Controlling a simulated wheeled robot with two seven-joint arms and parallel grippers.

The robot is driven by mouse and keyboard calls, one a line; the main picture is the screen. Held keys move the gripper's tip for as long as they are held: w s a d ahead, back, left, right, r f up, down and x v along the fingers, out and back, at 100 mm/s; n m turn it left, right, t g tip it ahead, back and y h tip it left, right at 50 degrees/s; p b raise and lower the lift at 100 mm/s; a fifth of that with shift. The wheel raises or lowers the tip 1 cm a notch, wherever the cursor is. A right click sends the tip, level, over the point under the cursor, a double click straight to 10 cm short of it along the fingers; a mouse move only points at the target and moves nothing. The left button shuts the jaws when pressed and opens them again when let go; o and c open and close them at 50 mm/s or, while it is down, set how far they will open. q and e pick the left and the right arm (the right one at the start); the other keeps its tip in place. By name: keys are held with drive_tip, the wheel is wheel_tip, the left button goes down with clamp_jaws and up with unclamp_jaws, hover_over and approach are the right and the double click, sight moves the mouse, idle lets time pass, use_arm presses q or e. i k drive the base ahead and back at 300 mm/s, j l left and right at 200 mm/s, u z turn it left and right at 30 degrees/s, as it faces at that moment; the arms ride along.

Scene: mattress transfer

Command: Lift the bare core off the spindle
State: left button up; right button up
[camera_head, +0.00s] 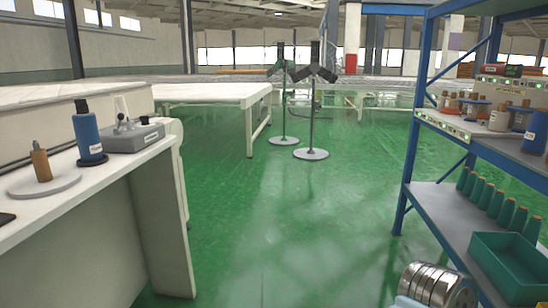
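A bare tan-brown core (41,165) stands upright on a round grey base plate (62,186) on the white table at the left. A dark spindle tip shows above the core's top. Neither of my grippers shows in this view.
A grey box with a lever (133,137) sits beyond the blue cone. A blue-framed shelf (455,215) on the right holds spools, teal cones and a green bin (508,268). Two black-headed floor stands (311,153) stand farther back. The green floor between is clear.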

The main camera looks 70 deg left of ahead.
sight(39, 159)
drive_tip(key=i+u, duration=0.1)
drive_tip(key=u, duration=0.35)
drive_tip(key=i+u, duration=0.1)
drive_tip(key=u, duration=0.3)
drive_tip(key=l+u, duration=0.15)
drive_tip(key=u, duration=0.3)
drive_tip(key=i+l+u, duration=0.1)
drive_tip(key=u, duration=0.35)
drive_tip(key=i+l+u, duration=0.1)
drive_tip(key=u, duration=0.35)
drive_tip(key=l+u, duration=0.2)
drive_tip(key=u, duration=0.2)
